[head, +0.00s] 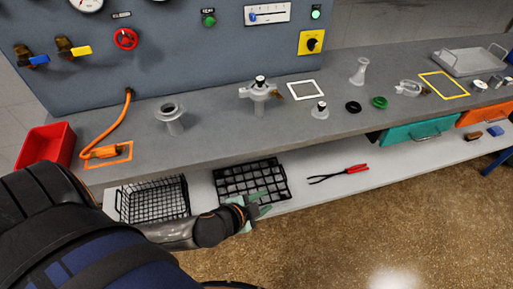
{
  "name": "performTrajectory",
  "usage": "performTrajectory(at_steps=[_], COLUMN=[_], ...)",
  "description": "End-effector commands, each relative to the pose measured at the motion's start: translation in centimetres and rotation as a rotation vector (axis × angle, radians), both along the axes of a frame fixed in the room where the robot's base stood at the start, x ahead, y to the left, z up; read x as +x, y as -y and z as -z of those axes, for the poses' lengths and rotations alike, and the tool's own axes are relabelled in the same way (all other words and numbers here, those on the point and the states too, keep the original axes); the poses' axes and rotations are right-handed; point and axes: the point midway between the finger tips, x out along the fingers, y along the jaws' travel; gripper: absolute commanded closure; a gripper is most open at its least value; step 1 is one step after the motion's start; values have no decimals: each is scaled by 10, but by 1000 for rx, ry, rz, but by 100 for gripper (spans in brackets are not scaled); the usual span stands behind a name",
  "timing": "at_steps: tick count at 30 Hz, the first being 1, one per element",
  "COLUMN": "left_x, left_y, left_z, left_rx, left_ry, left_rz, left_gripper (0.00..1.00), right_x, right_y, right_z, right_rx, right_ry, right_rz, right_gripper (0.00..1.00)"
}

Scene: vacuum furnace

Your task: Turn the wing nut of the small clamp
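A grey metal fitting (257,89) stands on the bench top, with what looks like a small clamp around it. A small brown piece (277,94), probably its wing nut, sticks out on the right side. Another ring-shaped clamp (408,88) lies loose on the bench farther right. My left gripper (262,205) has pale green fingers, spread apart with nothing seen between them. It is low, at the front of the lower shelf, below and well away from the fitting. My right gripper is not in view.
A black grid tray (282,183) and a wire basket (153,200) are on the lower shelf (330,195) by my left gripper. Red-handled pliers (338,174) lie to the right. The bench's front edge overhangs this shelf. A flanged pipe (170,118) stands left of the fitting.

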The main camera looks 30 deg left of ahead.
Motion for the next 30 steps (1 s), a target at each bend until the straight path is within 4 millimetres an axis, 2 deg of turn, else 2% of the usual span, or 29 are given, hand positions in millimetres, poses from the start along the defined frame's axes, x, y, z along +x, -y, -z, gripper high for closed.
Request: performTrajectory(at_steps=[6, 20, 23, 30], left_x=[-11, -14, -21, -58], left_y=[11, 14, 21, 37], left_z=[10, 14, 22, 58], left_rx=[-98, -127, -189, -473], left_ry=[-48, -60, -88, -182], left_rz=[-36, -47, -76, -267], left_gripper=[61, 61, 61, 61], right_x=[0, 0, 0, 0], right_y=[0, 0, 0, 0], right_z=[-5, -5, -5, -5], right_rx=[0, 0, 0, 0], right_ry=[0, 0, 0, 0], right_rz=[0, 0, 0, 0], right_gripper=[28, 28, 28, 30])
